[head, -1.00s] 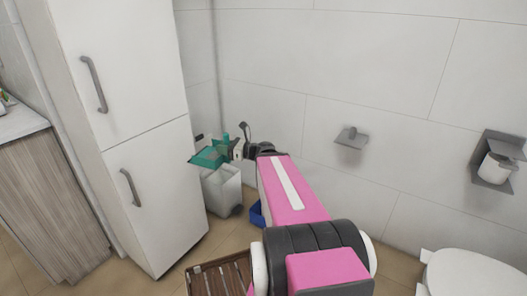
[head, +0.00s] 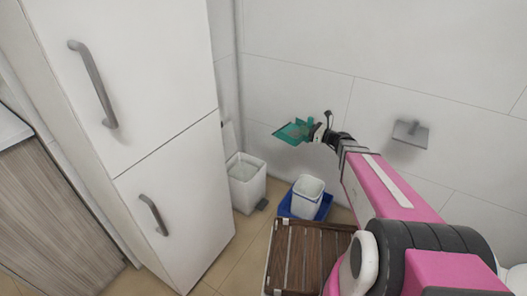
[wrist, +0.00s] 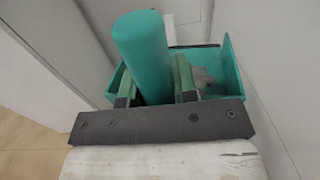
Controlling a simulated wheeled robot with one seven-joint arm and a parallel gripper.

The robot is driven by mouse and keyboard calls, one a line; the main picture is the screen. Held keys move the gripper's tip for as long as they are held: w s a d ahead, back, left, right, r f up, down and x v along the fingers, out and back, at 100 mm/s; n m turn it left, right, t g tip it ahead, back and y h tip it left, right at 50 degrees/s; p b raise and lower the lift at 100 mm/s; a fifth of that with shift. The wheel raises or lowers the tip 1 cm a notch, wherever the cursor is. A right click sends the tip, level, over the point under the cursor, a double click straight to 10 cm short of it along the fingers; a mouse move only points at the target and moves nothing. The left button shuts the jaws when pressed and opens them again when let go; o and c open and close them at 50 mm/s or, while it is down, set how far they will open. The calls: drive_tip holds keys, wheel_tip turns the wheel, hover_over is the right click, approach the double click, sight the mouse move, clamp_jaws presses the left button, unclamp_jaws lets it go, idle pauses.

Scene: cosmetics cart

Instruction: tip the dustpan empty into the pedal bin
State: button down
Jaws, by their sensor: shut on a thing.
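My gripper (head: 319,131) is shut on the handle of the teal dustpan (head: 292,132) and holds it in the air near the wall. In the wrist view the round teal handle stands between the fingers (wrist: 155,86). The pan (wrist: 234,68) lies beyond them, with a pale greyish lump (wrist: 203,80) in it. The white pedal bin (head: 246,188) stands on the floor beside the cabinet, its lid (head: 229,138) raised and its pedal at the front. In the head view the dustpan appears above and to the right of the bin's opening.
A smaller white bin (head: 307,198) stands on a blue tray (head: 325,208) right of the pedal bin. A brown slatted wooden piece (head: 300,250) is in front. The tall white cabinet (head: 130,100) borders the left. A holder (head: 410,133) is on the wall.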

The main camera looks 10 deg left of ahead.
sight(281, 139)
drive_tip(key=shift+n+g+y, duration=0.3)
drive_tip(key=shift+n+g, duration=0.2)
drive_tip(key=shift+g, duration=0.4)
drive_tip(key=w+a+f, duration=0.1)
drive_tip(key=a+f, duration=0.5)
drive_tip(key=a, duration=0.1)
drive_tip(key=w+a+f, duration=0.1)
drive_tip(key=a+f, duration=0.2)
drive_tip(key=a, duration=0.1)
drive_tip(key=shift+w, duration=0.3)
drive_tip(key=a+f+n+g, duration=0.1)
drive_tip(key=a+f+g, duration=0.1)
drive_tip(key=a+f, duration=0.7)
drive_tip(key=w+a+r+g+h, duration=0.1)
drive_tip(key=w+a+h, duration=0.1)
drive_tip(key=a+h, duration=0.3)
drive_tip(key=w+a+r+m+g+h, duration=0.1)
drive_tip(key=a+r+g+h, duration=0.1)
drive_tip(key=a+h, duration=0.4)
drive_tip(key=shift+w+a, duration=0.4)
drive_tip(key=shift+a, duration=0.2)
